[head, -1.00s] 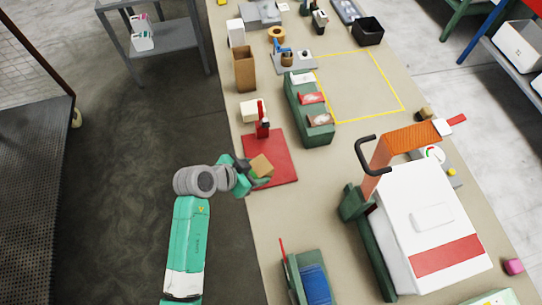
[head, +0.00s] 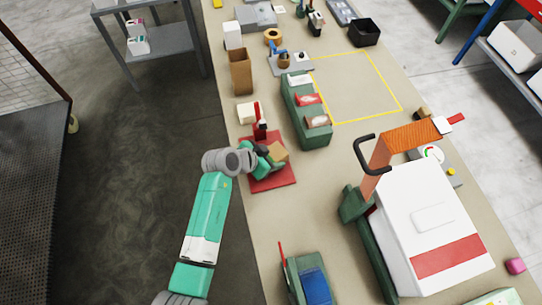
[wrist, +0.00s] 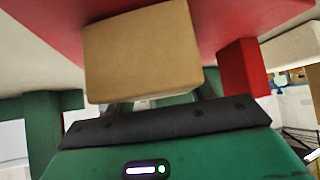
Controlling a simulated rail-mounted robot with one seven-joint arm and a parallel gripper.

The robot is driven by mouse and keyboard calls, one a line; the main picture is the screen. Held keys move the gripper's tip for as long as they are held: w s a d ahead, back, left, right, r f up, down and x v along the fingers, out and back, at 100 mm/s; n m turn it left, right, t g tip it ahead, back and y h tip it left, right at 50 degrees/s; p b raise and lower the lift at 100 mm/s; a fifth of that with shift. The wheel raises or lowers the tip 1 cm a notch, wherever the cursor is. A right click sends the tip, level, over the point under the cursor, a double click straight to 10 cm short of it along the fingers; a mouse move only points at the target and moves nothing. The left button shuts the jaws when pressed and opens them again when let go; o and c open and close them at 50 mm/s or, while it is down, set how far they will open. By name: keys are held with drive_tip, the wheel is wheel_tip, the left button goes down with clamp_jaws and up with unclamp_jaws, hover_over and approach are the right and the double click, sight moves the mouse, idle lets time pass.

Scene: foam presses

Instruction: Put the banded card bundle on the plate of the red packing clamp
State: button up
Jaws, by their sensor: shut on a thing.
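My gripper (head: 267,158) is shut on the tan card bundle (head: 279,151) and holds it over the red clamp's plate (head: 275,182). In the wrist view the bundle (wrist: 145,50) is a plain tan block in front of the dark gripper edge; no band can be made out. The red packing clamp (head: 259,118) has its upright at the back of the plate, partly behind my gripper. In the wrist view the plate (wrist: 225,18) fills the top, with a red post (wrist: 243,68) right of the bundle. I cannot tell whether the bundle touches the plate.
A green rack of packets (head: 306,112) stands just right of the clamp. A cream block (head: 246,113) lies behind it. A large white and orange press (head: 425,220) stands front right. A green and blue press (head: 308,280) is near the front. The bench between is clear.

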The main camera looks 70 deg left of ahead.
drive_tip(key=shift+f, duration=0.15)
drive_tip(key=o, duration=1.2)
drive_tip(key=shift+s+r, duration=0.15)
drive_tip(key=shift+r, duration=0.2)
drive_tip(key=p+v, duration=0.1)
drive_tip(key=v, duration=1)
drive_tip(key=shift+s+d+r+p, duration=0.15)
drive_tip(key=shift+s+p, duration=0.05)
drive_tip(key=shift+p, duration=0.15)
